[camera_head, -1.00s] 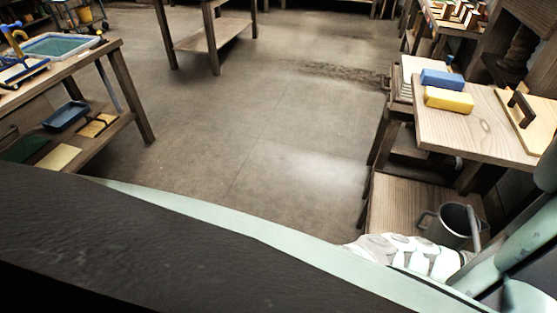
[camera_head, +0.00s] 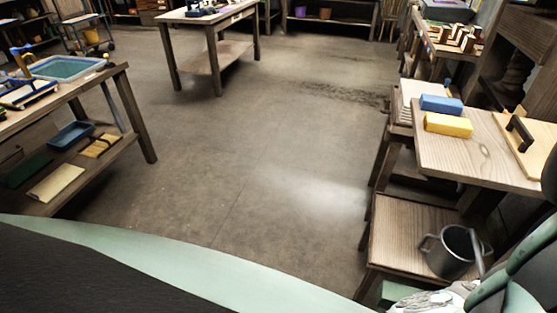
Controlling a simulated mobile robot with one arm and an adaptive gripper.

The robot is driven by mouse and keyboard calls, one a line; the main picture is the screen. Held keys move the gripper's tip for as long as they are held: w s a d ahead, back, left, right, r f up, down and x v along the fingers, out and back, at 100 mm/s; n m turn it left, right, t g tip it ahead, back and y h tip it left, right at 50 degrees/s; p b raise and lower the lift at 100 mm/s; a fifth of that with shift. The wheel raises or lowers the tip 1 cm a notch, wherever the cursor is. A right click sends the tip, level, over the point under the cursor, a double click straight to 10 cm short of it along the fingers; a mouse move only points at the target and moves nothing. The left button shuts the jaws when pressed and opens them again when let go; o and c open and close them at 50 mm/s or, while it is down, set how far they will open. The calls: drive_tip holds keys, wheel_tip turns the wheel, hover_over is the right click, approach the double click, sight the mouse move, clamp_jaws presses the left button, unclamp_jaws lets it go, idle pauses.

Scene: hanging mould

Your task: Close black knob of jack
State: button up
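I cannot make out a jack or its black knob in the head view. A wooden press with a thick turned screw (camera_head: 512,70) stands at the upper right, partly cut off by the picture edge. A dark shape at the right edge is too cropped to identify. My gripper is not in view; only pale green and dark parts of my own body show along the bottom and lower right.
The right bench (camera_head: 480,150) holds a blue block (camera_head: 441,104), a yellow block (camera_head: 448,125) and a handled board (camera_head: 528,140). A grey can (camera_head: 449,253) stands on a low shelf (camera_head: 400,235). The left table (camera_head: 100,88) holds a blue-rimmed tray (camera_head: 66,67). The middle floor is clear.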

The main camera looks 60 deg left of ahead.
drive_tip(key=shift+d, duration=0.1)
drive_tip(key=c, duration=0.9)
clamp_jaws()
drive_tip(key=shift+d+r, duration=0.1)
